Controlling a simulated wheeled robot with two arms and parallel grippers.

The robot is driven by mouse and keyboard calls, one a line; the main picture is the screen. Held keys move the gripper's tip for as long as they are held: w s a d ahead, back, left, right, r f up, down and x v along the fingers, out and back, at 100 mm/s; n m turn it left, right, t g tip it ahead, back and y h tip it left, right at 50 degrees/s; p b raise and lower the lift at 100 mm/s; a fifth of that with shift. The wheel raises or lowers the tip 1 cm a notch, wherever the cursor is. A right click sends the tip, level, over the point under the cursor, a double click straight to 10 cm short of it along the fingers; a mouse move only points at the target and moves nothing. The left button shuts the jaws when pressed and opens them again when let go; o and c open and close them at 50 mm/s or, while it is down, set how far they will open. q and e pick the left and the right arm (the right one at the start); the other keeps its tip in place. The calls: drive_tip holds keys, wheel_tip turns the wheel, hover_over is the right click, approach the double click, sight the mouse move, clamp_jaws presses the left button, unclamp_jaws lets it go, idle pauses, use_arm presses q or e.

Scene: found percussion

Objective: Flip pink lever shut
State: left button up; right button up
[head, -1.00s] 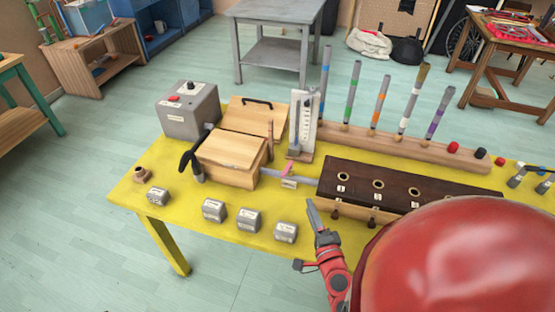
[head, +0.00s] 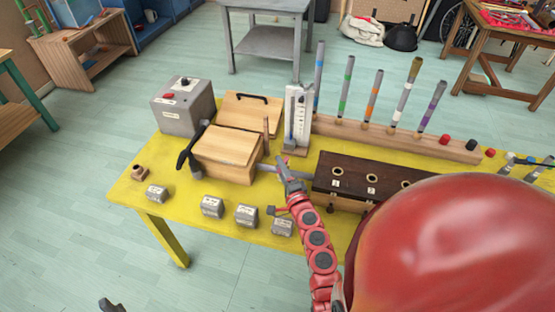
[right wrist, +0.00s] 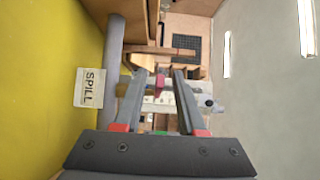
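The pink lever (right wrist: 159,83) shows in the right wrist view, between the two fingers of my right gripper (right wrist: 158,75). The fingers stand apart with a gap on each side of it, and I cannot tell whether either touches it. In the head view my right gripper (head: 286,166) is over the grey pipe (head: 264,167) beside the wooden box (head: 226,155), and it mostly hides the lever. A dark tip of what looks like my left gripper (head: 110,304) shows at the bottom edge, away from the table.
Several grey labelled blocks (head: 212,207) line the yellow table's (head: 185,222) front.

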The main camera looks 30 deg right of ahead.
drive_tip(key=shift+x, duration=1.45)
drive_tip(key=shift+c, duration=0.2)
clamp_jaws()
